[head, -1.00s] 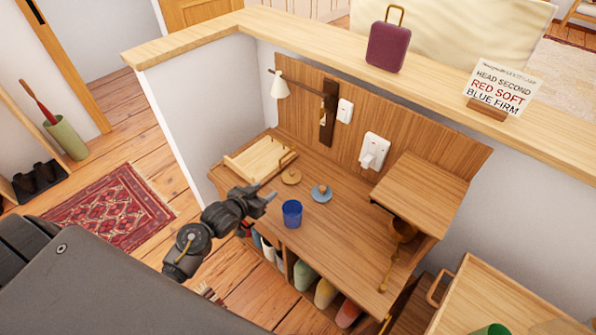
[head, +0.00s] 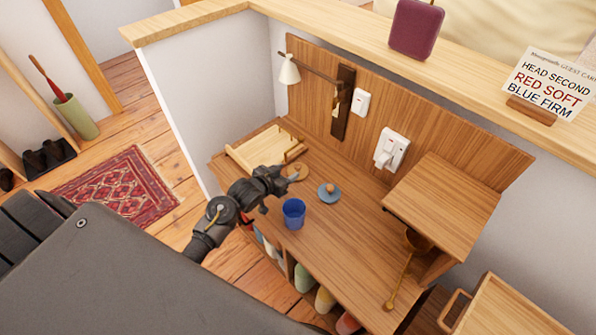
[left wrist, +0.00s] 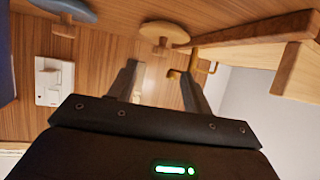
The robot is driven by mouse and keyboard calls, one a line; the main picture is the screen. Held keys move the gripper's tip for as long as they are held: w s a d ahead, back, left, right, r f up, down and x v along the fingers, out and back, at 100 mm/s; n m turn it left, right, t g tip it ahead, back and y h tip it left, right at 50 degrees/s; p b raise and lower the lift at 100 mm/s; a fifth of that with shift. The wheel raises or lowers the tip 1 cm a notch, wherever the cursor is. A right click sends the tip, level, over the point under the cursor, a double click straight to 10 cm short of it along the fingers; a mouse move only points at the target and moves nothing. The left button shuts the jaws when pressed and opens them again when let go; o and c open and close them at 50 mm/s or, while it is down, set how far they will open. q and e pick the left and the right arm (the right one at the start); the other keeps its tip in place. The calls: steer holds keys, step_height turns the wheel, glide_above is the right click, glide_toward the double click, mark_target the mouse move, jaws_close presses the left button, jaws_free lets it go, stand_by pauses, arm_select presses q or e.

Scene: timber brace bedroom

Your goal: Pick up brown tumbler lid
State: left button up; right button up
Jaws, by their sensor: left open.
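The brown tumbler lid (head: 299,172), a flat tan disc with a small knob, lies on the wooden desk (head: 345,243). My left gripper (head: 287,184) is open and empty just beside the lid, partly covering it in the head view. In the left wrist view the lid (left wrist: 165,33) lies beyond and between the open fingers (left wrist: 160,62), apart from them. A blue lid (head: 329,192) with a brown knob lies to its right; it also shows in the left wrist view (left wrist: 66,8). My right gripper is not in view.
A blue tumbler (head: 293,213) stands close to my left gripper. A light wooden tray (head: 262,147) lies at the desk's back left. A raised wooden shelf (head: 443,200) and a brass-coloured ladle-like object (head: 398,283) are on the right. The desk's middle is clear.

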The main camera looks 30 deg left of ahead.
mark_target(297, 166)
arm_select(q)
steer(key=shift+x, duration=2.75)
steer(key=shift+c, duration=0.4)
steer(key=c, duration=1)
